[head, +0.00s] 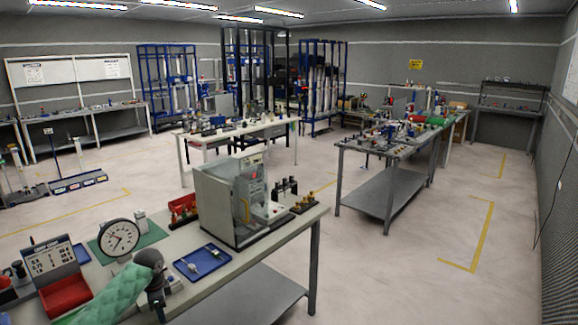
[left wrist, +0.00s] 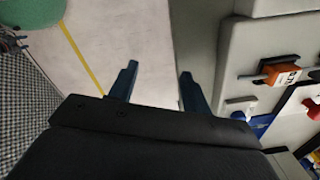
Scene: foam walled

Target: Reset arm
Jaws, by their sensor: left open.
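My left arm, in a green sleeve (head: 115,296), comes in at the bottom left of the head view, over the front of the near bench. Its left gripper (head: 158,303) is small and dark there, pointing down near the bench top. In the left wrist view the two dark blue fingers of the left gripper (left wrist: 158,82) stand wide apart with nothing between them. Pale floor and the grey side of a bench lie beyond the fingers. My right arm and gripper are in neither view.
Near the arm on the near bench (head: 272,238) are a round dial gauge (head: 119,238), a blue tray (head: 203,262), a red bin with a sign (head: 62,293) and a clear-walled cabinet (head: 232,204). Open floor (head: 400,270) lies to the right.

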